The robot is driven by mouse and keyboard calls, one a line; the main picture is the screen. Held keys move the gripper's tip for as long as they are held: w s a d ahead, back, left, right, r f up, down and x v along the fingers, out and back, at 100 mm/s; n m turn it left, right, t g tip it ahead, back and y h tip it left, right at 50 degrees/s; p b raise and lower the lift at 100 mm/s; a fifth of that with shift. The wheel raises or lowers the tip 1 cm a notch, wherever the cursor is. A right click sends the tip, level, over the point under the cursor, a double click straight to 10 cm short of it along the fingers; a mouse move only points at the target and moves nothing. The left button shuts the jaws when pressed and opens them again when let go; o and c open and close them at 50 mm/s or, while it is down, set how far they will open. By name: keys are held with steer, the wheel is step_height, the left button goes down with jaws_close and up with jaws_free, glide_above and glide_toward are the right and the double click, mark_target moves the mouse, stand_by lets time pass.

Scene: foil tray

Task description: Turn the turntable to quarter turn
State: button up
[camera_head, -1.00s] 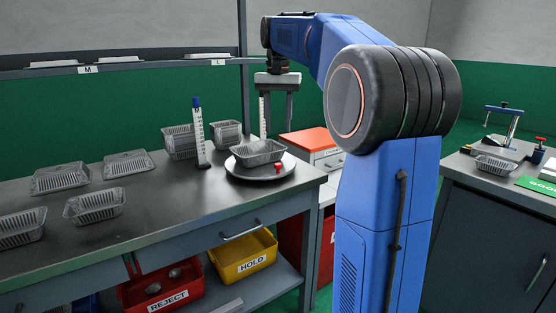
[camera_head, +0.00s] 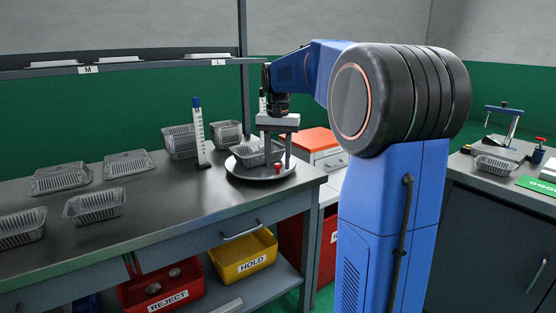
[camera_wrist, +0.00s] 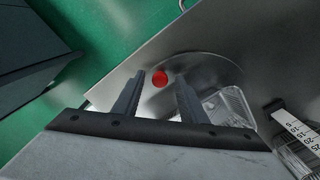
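The turntable (camera_head: 240,171) is a round metal disc near the right end of the bench. A foil tray (camera_head: 250,153) sits on it, partly hidden behind my gripper. A red knob (camera_head: 277,168) stands near the disc's front right edge. My gripper (camera_head: 278,160) points down over the turntable, its fingers spread. In the wrist view the red knob (camera_wrist: 160,78) lies ahead of and between the open fingertips (camera_wrist: 160,82), with nothing held. The turntable (camera_wrist: 205,68) and part of the foil tray (camera_wrist: 228,106) also show there. I cannot tell whether the fingers touch the knob.
A measuring post with a blue top (camera_head: 199,135) stands left of the turntable. Several foil trays (camera_head: 95,204) lie on the bench. A yellow HOLD bin (camera_head: 243,258) and a red REJECT bin (camera_head: 160,289) sit below. An orange-topped cabinet (camera_head: 308,141) stands behind.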

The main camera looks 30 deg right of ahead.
steer(key=shift+c, duration=0.5)
jaws_close()
steer(key=shift+d, duration=0.2)
